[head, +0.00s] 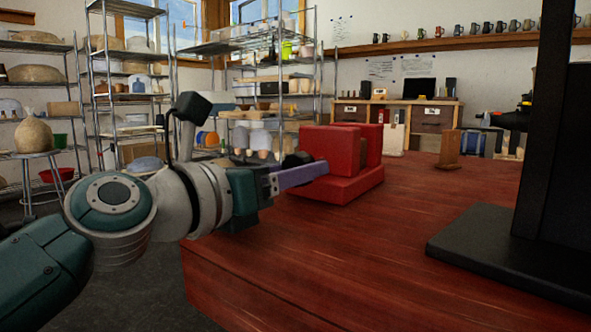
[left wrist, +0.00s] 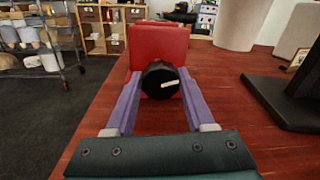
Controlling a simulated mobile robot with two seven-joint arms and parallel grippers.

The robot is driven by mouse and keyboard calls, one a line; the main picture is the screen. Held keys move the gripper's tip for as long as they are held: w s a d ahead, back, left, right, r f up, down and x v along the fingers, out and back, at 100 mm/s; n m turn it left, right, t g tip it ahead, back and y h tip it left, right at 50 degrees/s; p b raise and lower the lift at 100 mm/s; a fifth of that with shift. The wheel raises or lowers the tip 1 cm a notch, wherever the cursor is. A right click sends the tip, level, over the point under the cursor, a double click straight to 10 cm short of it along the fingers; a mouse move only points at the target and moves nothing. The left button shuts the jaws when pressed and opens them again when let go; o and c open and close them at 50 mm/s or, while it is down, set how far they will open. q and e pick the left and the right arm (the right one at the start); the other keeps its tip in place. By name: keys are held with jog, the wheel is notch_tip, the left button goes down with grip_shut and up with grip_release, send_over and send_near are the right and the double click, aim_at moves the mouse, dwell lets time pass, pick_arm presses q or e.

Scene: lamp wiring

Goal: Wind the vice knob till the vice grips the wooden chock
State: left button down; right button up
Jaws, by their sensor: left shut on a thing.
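The red vice (head: 357,187) stands on the red-brown table, with two upright jaw blocks on a base. In the head view the left gripper (head: 322,169) reaches the vice from the left. My right gripper is not in view.
A brown wooden piece (head: 448,149) stands on the table beyond the vice. A large black stand (head: 500,245) with a flat base occupies the right side. The table's front middle is clear. Metal shelves (head: 125,75) stand behind on the left.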

pick_arm(q)
jog(key=shift+r, duration=0.1)
jog(key=m+p, duration=0.1)
jog(key=m, duration=0.3)
jog(key=shift+m, duration=0.4)
jog(key=m+p, duration=0.1)
jog(key=m, duration=0.4)
jog(key=shift+y, duration=0.4)
jog(key=m, duration=0.5)
jog(key=m+y, duration=0.1)
jog(key=m, duration=1)
jog(key=shift+t, duration=0.4)
jog(key=m, duration=0.5)
jog(key=shift+m+p, duration=0.35)
jog(key=shift+m, duration=0.05)
jog(key=m+p, duration=0.1)
jog(key=m, duration=0.5)
jog(key=shift+t, duration=0.4)
jog(key=m, duration=0.5)
